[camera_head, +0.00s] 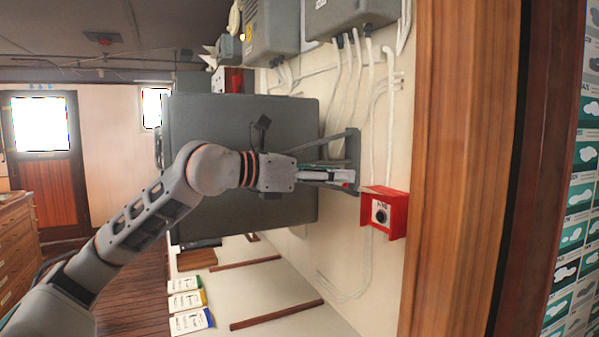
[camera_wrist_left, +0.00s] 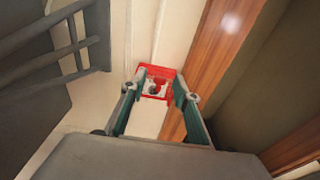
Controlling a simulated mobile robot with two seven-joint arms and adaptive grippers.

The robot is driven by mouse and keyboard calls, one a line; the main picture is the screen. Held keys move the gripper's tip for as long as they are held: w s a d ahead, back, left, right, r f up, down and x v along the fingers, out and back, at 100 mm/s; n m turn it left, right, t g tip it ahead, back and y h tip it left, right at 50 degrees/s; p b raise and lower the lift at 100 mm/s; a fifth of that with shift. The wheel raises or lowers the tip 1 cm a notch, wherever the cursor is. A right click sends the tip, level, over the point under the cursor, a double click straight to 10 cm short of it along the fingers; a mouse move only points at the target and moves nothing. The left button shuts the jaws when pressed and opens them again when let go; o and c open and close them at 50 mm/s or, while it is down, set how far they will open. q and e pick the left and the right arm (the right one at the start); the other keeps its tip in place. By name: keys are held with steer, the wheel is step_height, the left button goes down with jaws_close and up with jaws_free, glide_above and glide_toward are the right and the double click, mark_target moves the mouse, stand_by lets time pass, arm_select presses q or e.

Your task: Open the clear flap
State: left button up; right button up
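A red box (camera_head: 396,224) with a round dark part on its face is fixed to the pale wall, beside the wooden post. In the left wrist view the red box (camera_wrist_left: 158,70) appears straight ahead, between my fingertips. A clear flap cannot be made out on it for certain in either view. My left gripper (camera_head: 350,181) is just up and left of the box in the head view. In the left wrist view my left gripper (camera_wrist_left: 160,88) has its two green-padded fingers apart with nothing held. Whether a fingertip touches the box is unclear. My right gripper is not in view.
A large grey cabinet (camera_head: 215,125) stands behind my left arm, with a grey bracket (camera_head: 353,150) near the gripper. Cables (camera_head: 390,120) run along the wall above the box. The wooden post (camera_head: 455,170) stands close on the right. Open floor (camera_head: 135,290) lies at left.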

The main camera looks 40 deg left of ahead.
arm_select(q)
steer(key=v, duration=1)
stand_by(0.4)
steer(key=shift+s, duration=0.15)
stand_by(0.5)
